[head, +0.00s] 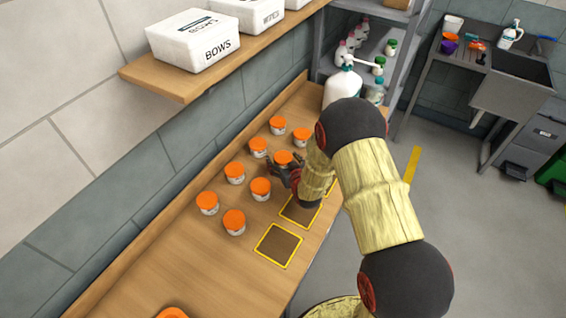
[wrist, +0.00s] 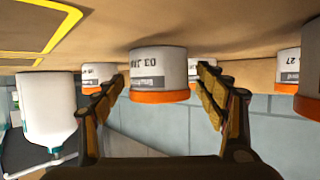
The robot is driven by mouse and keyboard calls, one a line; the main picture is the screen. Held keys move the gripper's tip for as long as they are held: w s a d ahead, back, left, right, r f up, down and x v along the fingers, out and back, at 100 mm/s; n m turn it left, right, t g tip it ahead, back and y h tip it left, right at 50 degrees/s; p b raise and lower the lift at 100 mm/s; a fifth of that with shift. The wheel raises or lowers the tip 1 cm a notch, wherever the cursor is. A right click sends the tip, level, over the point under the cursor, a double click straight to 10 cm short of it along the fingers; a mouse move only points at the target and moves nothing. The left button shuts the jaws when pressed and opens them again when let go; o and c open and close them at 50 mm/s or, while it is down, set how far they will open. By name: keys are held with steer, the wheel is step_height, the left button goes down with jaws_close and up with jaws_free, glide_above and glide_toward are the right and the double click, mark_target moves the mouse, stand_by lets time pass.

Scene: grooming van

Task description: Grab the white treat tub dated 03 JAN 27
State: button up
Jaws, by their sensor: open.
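Several white tubs with orange lids stand on the wooden counter (head: 150,270). One tub (head: 283,157) is at my gripper (head: 285,174) in the head view. In the wrist view, which is upside down, this white tub (wrist: 158,66) sits between the two fingers of my open gripper (wrist: 160,88). There are gaps on both sides, so nothing is gripped. Its label seems to read 03 JAN; the year is turned out of sight. Another tub (wrist: 286,66) at the right of the wrist view shows a label ending in 27.
Neighbouring tubs (head: 301,136) and (head: 260,188) stand close around my gripper. A white pump bottle (head: 342,84) stands at the counter's far end. Yellow-edged dark squares (head: 279,246) lie along the front edge. A shelf with BOWS boxes (head: 193,42) overhangs the back.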

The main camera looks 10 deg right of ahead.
steer(key=shift+c, duration=1.4)
steer(key=c, duration=1)
steer(key=shift+r, duration=0.1)
